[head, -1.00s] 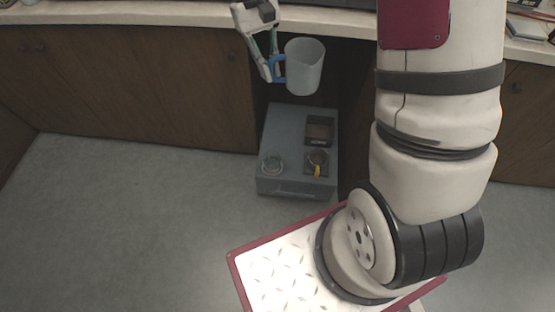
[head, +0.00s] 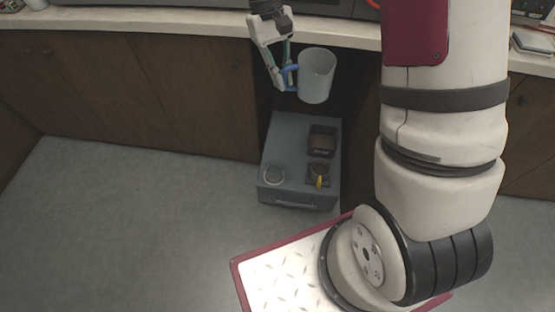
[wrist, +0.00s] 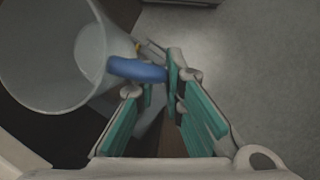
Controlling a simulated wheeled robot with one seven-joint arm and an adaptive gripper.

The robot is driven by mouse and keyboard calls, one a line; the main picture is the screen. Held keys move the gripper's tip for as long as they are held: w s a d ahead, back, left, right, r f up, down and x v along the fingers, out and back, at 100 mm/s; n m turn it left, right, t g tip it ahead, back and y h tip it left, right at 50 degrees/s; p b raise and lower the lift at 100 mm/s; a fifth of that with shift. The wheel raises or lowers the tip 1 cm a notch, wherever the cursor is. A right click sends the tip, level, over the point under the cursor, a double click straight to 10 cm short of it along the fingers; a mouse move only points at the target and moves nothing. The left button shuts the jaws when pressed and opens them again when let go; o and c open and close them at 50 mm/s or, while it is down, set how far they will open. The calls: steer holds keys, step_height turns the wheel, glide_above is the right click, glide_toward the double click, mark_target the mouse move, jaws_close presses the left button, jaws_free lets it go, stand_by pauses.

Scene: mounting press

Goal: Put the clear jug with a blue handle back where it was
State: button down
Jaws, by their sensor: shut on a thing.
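The clear jug (head: 317,76) hangs upright in the air in front of the counter, its blue handle (head: 289,76) on its left side. My gripper (head: 281,83) is shut on that handle. In the wrist view the jug (wrist: 62,60) fills the upper left, open end toward the camera, and its blue handle (wrist: 138,70) runs to the fingers of my gripper (wrist: 160,85). The jug looks empty.
Below the jug a low grey-blue cabinet (head: 288,133) stands in the opening under the counter (head: 150,22). On it are a clear round dish (head: 273,173), a dark square box (head: 321,139), and a dark item with a yellow part (head: 318,174). Floor (head: 120,210) on the left is clear.

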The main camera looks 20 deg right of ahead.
steer(key=w+d+f+n+t+h+b, duration=0.1)
steer(key=w+d+f+n+b, duration=0.15)
steer(key=f, duration=0.55)
steer(key=w+d+f+n+h+b, duration=0.1)
steer(key=w+d+f+n+b, duration=0.2)
steer(key=f, duration=0.5)
steer(key=w+d+f+n+t+h+b, duration=0.1)
steer(key=w+d+f+n+b, duration=0.2)
steer(key=f, duration=0.5)
steer(key=shift+w+a+f+n+t+h+b, duration=0.1)
steer(key=shift+w+a+f+n+t+b, duration=0.35)
steer(key=shift+f+n+b, duration=2.55)
steer(key=shift+w+a+f+n+t+h+p, duration=0.15)
steer(key=shift+a+f+n+t+p, duration=0.35)
steer(key=shift+f, duration=5.45)
steer(key=shift+w+a+f+n+t+h+b, duration=0.2)
steer(key=shift+f+n+t+b, duration=0.85)
steer(key=shift+f, duration=3.45)
steer(key=shift+w+a+n+g, duration=0.1)
steer(key=shift+n+g, duration=0.2)
steer(key=shift+n, duration=0.1)
steer(key=shift+f, duration=0.2)
steer(key=c, duration=1.7)
jaws_free()
steer(key=shift+r+y, duration=0.2)
steer(key=shift+y, duration=0.05)
